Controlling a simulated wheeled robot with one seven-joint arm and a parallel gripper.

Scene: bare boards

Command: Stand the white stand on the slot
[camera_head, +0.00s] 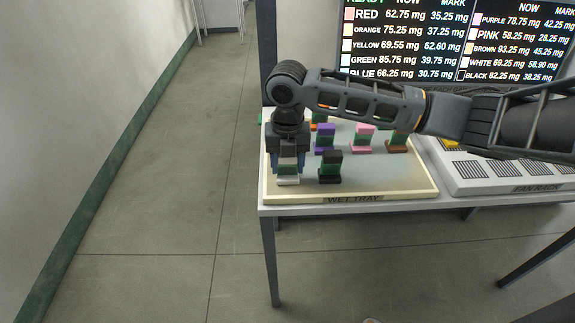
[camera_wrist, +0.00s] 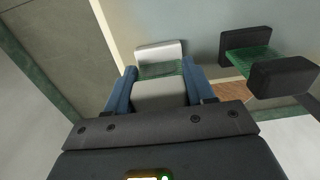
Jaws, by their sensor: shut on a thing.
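The white stand (camera_head: 288,181) has white ends and a green middle, and is upright at the front left of the wet tray (camera_head: 400,193). My gripper (camera_head: 288,163) points down over it, with its blue fingers shut on either side of the white top. The wrist view also shows the white stand (camera_wrist: 160,95) between the fingers of my gripper (camera_wrist: 158,78). I cannot tell whether its base touches the tray. The fan rack (camera_head: 505,186), with dark slotted patches, is to the right; my arm hides part of it.
A black stand (camera_head: 330,167) is close on the right, also in the wrist view (camera_wrist: 283,76). Purple (camera_head: 325,138), pink (camera_head: 364,135) and brown (camera_head: 397,141) stands are behind it. A board (camera_head: 460,45) lists colours and weights. Open floor lies left of the table.

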